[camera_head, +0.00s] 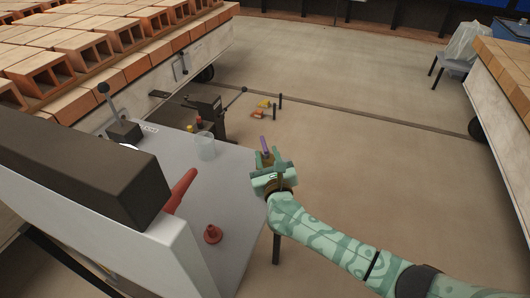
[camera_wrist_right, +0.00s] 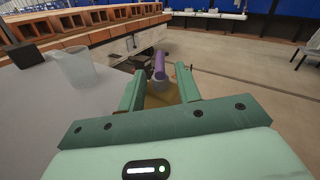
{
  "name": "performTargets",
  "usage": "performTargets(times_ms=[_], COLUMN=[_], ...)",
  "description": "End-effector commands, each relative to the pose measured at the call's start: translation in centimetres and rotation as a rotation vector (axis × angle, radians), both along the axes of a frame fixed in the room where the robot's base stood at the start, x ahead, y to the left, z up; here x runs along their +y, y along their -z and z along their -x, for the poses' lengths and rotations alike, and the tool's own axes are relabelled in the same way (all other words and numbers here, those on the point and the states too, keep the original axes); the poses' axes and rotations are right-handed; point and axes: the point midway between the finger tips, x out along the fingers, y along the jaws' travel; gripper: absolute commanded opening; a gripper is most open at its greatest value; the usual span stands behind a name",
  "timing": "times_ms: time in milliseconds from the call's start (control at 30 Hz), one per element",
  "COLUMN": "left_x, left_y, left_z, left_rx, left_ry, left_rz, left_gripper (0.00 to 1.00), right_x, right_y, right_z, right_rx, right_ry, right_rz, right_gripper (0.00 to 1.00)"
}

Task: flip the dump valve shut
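A lever with a purple grip (camera_head: 265,146), which I take to be the dump valve's handle, stands at the right edge of the grey table. In the right wrist view the purple grip (camera_wrist_right: 159,64) points away from me, above a brass-coloured body (camera_wrist_right: 161,93). My right gripper (camera_head: 268,165) is over this valve. Its two green fingers are apart, one on each side of the brass body, with visible gaps. I cannot tell whether a finger touches it lower down. The valve's lower part is hidden by the gripper. My left gripper is not in view.
The grey table (camera_head: 228,160) holds a clear cup (camera_head: 204,146), a red knob (camera_head: 213,234) and a red handle (camera_head: 181,190) beside a large dark-topped box (camera_head: 85,170). Hollow bricks (camera_head: 88,52) fill a cart behind. Open floor (camera_head: 360,170) lies to the right.

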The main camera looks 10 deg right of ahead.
Motion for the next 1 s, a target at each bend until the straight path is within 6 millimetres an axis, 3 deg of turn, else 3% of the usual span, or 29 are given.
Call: performTargets(times_ms=[200, 500, 533, 633, 667, 1000], left_x=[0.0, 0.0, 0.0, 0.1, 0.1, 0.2], left_y=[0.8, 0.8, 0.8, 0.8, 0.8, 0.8], left_z=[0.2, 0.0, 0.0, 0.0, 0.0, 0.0], left_rx=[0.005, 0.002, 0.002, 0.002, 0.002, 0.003], left_ry=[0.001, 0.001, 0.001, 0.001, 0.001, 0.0], left_rz=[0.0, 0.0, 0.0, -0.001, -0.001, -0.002], left_gripper=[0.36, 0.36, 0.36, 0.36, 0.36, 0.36], right_x=[-0.1, -0.1, -0.1, -0.1, -0.1, -0.2], right_y=[0.2, 0.0, 0.0, 0.0, 0.0, 0.0], right_z=[-2.4, -2.7, -2.7, -2.7, -2.7, -2.7], right_rx=[0.001, 0.0, 0.0, 0.0, 0.0, 0.0], right_ry=[0.0, 0.0, 0.0, 0.0, 0.0, 0.006], right_rz=[0.001, 0.001, 0.001, 0.001, 0.001, 0.002], right_gripper=[0.33, 0.33, 0.31, 0.03, 0.0, 0.0])
